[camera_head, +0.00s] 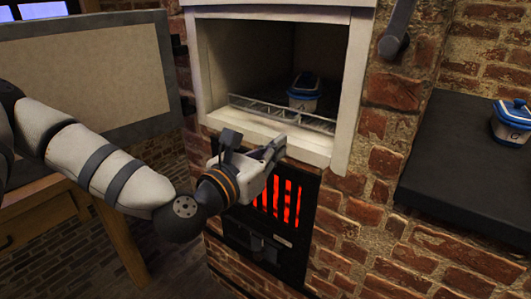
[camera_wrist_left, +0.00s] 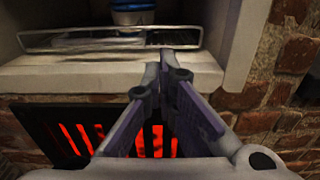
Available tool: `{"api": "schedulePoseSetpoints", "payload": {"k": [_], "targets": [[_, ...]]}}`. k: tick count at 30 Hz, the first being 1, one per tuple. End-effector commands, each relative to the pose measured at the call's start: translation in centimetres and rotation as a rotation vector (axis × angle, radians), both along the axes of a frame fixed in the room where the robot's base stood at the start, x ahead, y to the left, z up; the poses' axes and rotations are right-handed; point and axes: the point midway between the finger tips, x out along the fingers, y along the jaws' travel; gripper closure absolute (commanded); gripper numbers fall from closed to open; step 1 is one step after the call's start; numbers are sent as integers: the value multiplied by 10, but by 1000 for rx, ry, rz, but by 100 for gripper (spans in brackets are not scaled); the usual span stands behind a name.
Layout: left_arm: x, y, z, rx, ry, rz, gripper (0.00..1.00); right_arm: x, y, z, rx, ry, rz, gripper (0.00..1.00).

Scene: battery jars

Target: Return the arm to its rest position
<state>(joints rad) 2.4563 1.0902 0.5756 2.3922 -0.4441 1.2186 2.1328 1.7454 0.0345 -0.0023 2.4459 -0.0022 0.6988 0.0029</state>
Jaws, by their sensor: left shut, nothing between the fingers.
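My left arm comes in from the left in the head view. Its gripper (camera_head: 272,151) is shut and empty, in front of the sill of a brick oven's upper opening, above and before the red-glowing grate. The wrist view shows the same shut gripper (camera_wrist_left: 164,70) with its fingertips together below the wire rack. A white jar with a blue lid (camera_head: 304,93) stands inside the opening, behind the rack's front rail and apart from the gripper. Its lower part also shows in the wrist view (camera_wrist_left: 130,17). My right gripper is not in view.
A second white and blue jar (camera_head: 511,124) stands on a dark shelf (camera_head: 450,170) at the right. The glowing grate (camera_head: 282,200) lies below the oven sill (camera_head: 270,130). A framed board (camera_head: 85,75) and wooden table (camera_head: 45,215) stand at the left. A dark handle (camera_head: 398,30) juts out above.

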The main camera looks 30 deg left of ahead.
Motion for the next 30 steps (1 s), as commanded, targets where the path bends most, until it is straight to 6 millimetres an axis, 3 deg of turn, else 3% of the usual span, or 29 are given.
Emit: {"api": "schedulePoseSetpoints", "payload": {"k": [3,10,11,14,17,18,20,22,24,27,30], "targets": [[-17,2,0,-1,0,0,100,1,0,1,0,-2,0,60],[-25,0,-4,16,11,-7,100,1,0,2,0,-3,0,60],[-26,-4,-9,44,26,-20,100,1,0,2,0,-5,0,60],[-41,-33,-55,271,149,-134,100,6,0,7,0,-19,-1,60],[-84,-70,-131,655,315,-379,100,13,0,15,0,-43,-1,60],[-109,-80,-161,814,368,-501,100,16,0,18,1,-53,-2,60],[-152,-90,-203,1045,425,-707,100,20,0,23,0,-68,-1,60],[-209,-92,-243,1300,452,-985,100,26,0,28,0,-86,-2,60],[-269,-85,-274,1525,430,-1297,100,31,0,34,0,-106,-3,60],[-346,-64,-298,1757,311,-1743,100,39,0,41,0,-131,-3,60],[-400,-40,-305,1870,142,-2106,100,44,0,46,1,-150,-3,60]]}}
